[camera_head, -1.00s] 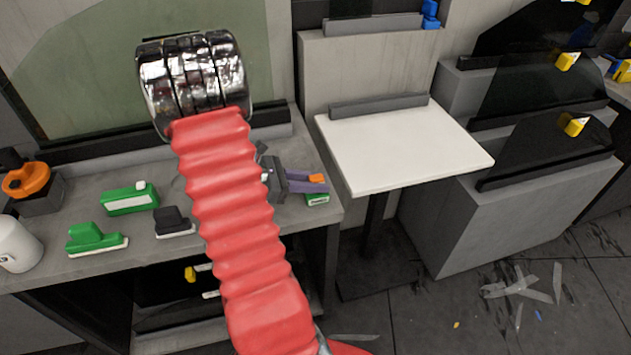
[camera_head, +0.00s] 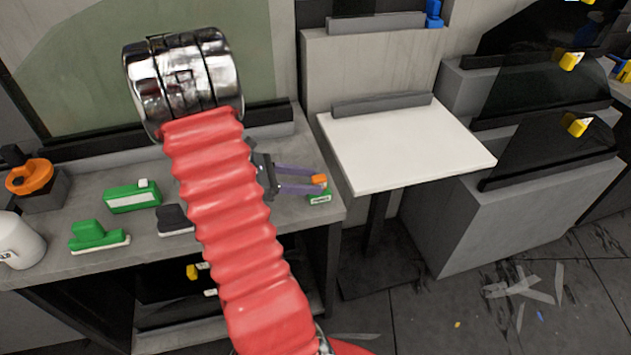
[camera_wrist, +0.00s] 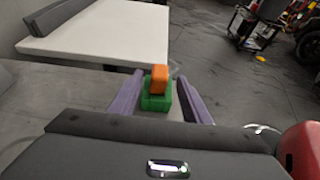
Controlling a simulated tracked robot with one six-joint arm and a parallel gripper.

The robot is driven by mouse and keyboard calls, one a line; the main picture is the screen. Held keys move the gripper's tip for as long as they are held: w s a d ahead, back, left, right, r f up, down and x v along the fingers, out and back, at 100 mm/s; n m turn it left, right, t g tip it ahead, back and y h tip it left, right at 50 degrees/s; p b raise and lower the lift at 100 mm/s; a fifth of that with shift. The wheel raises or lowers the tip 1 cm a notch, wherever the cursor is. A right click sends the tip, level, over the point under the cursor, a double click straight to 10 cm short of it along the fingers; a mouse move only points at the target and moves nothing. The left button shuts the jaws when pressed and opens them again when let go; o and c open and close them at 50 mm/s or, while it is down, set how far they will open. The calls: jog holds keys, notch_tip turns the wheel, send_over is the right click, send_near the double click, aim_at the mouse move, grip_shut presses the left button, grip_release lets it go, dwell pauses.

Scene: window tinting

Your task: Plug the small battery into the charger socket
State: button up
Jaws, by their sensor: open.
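The small battery, an orange block (camera_head: 319,180), stands at the right end of the grey workbench. It is on top of a small green charger (camera_head: 319,197) with a white label. In the wrist view the orange battery (camera_wrist: 160,76) stands upright above the green charger (camera_wrist: 157,101). How deep it sits in the socket is hidden. My gripper (camera_head: 311,180) is open, its two purple fingers spread to either side of the battery. In the wrist view the fingers of my gripper (camera_wrist: 159,82) flank the battery and charger, with a visible gap each side.
Green tools (camera_head: 132,197) and a black block (camera_head: 175,219) lie left on the workbench (camera_head: 285,222). An orange-topped device (camera_head: 30,178) stands further left. A white table (camera_head: 405,150) is right of the bench, past a gap. Tape scraps lie on the floor.

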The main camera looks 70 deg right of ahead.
jog(key=v, duration=1)
jog(key=shift+w, duration=0.3)
jog(key=shift+a+r, duration=0.1)
jog(key=shift+a, duration=0.05)
dwell(0.4)
jog(key=w+a+r+m+t+y, duration=0.2)
jog(key=a+r+t, duration=0.2)
jog(key=a, duration=0.9)
jog(key=w+a+r+m+t+y, duration=0.2)
jog(key=a+t, duration=0.5)
jog(key=a, duration=0.7)
jog(key=w+a+r+m+t+y, duration=0.2)
jog(key=a+r+t, duration=0.4)
jog(key=a, duration=0.7)
jog(key=shift+w+a+y, duration=0.35)
jog(key=shift+w+y, duration=0.15)
jog(key=shift+w, duration=0.25)
jog(key=shift+d, duration=0.1)
